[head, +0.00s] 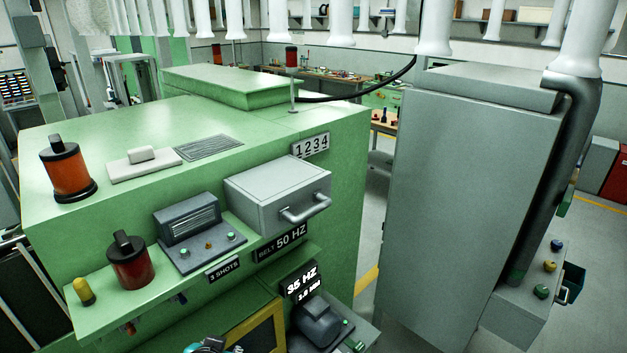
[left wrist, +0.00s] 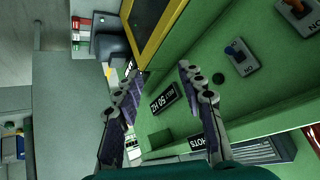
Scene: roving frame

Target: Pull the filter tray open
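A grey box with a bar handle (head: 280,195) juts from the upper front of the green machine, above the "BELT 50 HZ" label. A small dark green tray-like part with a handle (head: 572,283) is low on the right side of the grey cabinet. Neither is labelled as the filter tray, so I cannot tell which it is. In the left wrist view my left gripper (left wrist: 161,72) is open, its fingers apart and empty, facing the green machine front. Only a small teal and dark part of my left arm shows at the bottom edge of the head view. My right gripper is out of view.
The green machine (head: 110,140) bears red-orange cylinders, a grey control panel (head: 200,232) and a yellow-framed window (head: 255,332). The tall grey cabinet (head: 460,180) stands to its right, with a gap of floor between. White columns hang across the top of the view.

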